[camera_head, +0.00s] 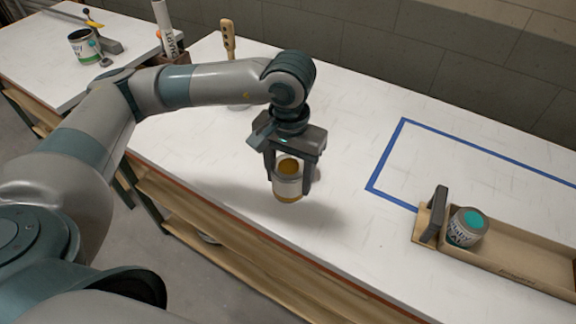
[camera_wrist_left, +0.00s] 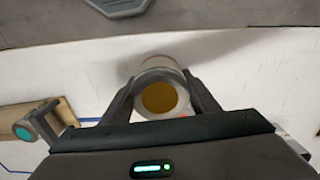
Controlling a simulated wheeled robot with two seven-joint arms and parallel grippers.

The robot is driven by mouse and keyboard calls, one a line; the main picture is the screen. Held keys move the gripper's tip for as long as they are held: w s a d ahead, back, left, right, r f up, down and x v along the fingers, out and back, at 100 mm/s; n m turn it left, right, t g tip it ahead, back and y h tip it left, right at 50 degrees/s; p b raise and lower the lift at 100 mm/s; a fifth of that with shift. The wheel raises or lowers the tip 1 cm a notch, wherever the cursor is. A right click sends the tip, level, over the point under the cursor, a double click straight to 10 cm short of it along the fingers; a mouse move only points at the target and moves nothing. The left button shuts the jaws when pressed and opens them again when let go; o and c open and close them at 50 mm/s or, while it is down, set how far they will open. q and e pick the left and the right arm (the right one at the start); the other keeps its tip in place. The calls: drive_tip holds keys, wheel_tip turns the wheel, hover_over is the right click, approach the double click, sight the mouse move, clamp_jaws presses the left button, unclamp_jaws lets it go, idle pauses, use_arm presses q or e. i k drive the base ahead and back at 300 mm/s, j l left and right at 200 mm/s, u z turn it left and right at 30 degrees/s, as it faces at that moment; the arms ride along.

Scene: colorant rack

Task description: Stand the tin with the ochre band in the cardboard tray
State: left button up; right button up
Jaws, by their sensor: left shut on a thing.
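The tin with the ochre band (camera_head: 288,187) is upright between the fingers of my left gripper (camera_head: 293,170), which is shut on it over the white bench. It has a pale body, an ochre top and an ochre strip low on its side. In the left wrist view the tin (camera_wrist_left: 160,97) sits between the fingertips (camera_wrist_left: 163,100), ochre top facing the camera. I cannot tell whether its base touches the bench. The cardboard tray (camera_head: 515,278) lies at the right, apart from the tin, and holds a teal-topped tin (camera_head: 466,227) near its left end. My right gripper is not in view.
A dark upright piece (camera_head: 437,213) stands at the tray's left end. Blue tape (camera_head: 388,155) marks a shape on the bench behind the tray. A wooden-handled tool (camera_head: 228,40) stands at the back. The bench between tin and tray is clear.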

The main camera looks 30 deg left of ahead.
sight(509, 256)
drive_tip(key=k, duration=0.65)
drive_tip(key=z, duration=2.4)
drive_tip(key=k+j, duration=0.1)
drive_tip(key=j, duration=1.25)
drive_tip(key=k, duration=0.05)
